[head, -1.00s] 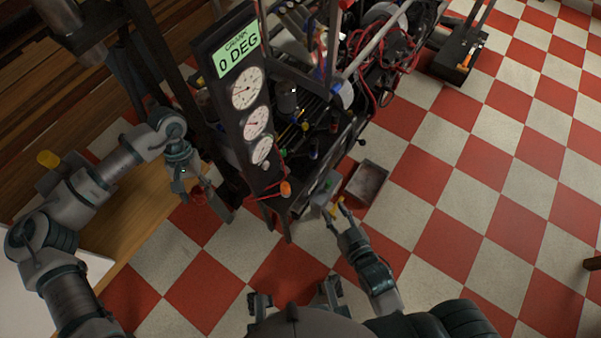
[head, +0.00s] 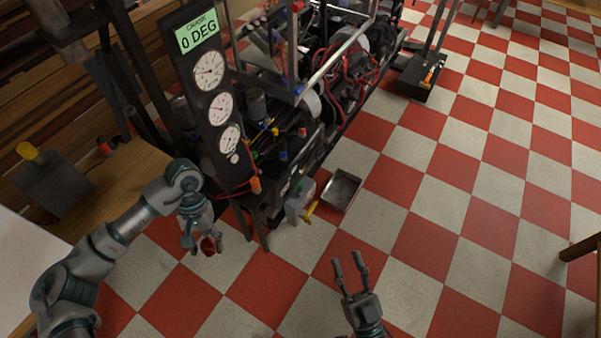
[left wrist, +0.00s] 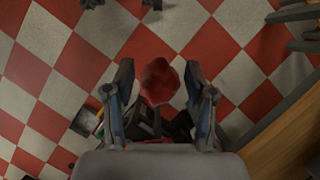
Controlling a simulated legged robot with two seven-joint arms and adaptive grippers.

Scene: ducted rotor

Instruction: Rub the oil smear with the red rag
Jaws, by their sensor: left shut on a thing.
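My left gripper (head: 208,243) is shut on the red rag (head: 208,245), a small dark-red bundle between its fingertips. In the left wrist view the rag (left wrist: 159,82) sits between the two fingers of the left gripper (left wrist: 160,85), held above the checkered floor. In the head view this gripper hangs just left of the lower front of the machine. My right gripper (head: 350,268) is open and empty above the floor, right of the machine. I cannot make out the oil smear in either view.
The machine (head: 270,180) with a gauge panel (head: 215,105) reading 0 DEG fills the upper middle. A grey metal tray (head: 341,190) and a pale jug (head: 297,205) stand by its front. A wooden bench (head: 140,195) is at left.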

